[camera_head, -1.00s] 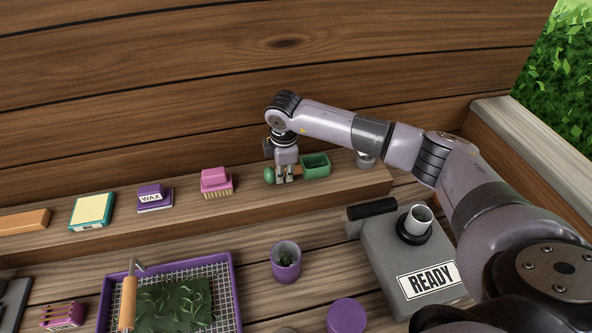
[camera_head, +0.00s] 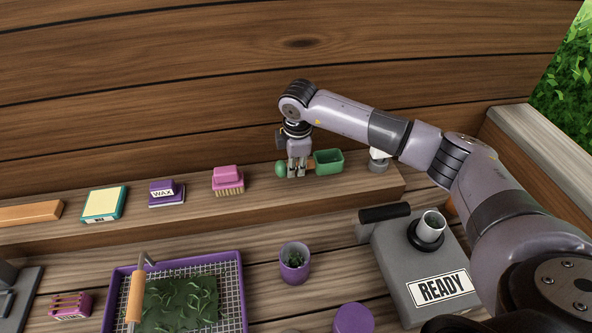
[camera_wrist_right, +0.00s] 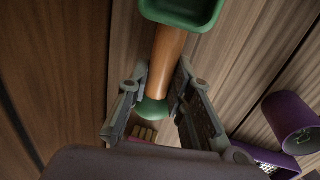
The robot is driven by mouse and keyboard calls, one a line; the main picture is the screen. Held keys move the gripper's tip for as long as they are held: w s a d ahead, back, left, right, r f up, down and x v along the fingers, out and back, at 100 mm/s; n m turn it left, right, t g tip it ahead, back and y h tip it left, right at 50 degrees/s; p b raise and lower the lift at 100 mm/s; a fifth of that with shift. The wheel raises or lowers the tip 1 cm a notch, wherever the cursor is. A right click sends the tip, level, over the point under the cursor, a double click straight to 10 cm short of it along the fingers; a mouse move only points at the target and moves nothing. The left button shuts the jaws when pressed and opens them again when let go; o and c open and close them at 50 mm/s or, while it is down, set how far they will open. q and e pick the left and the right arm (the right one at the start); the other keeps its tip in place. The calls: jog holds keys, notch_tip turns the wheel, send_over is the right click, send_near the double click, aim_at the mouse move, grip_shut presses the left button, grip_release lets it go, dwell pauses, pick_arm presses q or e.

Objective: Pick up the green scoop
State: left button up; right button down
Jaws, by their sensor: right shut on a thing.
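The green scoop (camera_head: 328,161) has a green box-like bowl, a wooden handle and a green round end. It is at the right part of the raised wooden shelf. My right gripper (camera_head: 297,175) points down with its fingers closed around the handle, between the bowl and the round end. In the right wrist view the handle (camera_wrist_right: 166,62) runs between the two fingers (camera_wrist_right: 158,98), with the bowl at the top. I cannot clearly tell whether the scoop still touches the shelf. My left gripper is not in view.
A pink brush (camera_head: 228,181), a purple WAX block (camera_head: 166,193) and a yellow-teal block (camera_head: 104,204) line the shelf (camera_head: 260,205). Below are a purple mesh tray (camera_head: 239,290), a purple cup (camera_head: 294,263) and a grey READY device (camera_head: 394,258). A plank wall stands behind.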

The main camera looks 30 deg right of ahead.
notch_tip(320, 180, up, 18)
jog(key=b, duration=0.3)
jog(key=shift+f+b, duration=0.15)
jog(key=shift+b, duration=0.2)
jog(key=c, duration=2)
grip_release()
grip_shut()
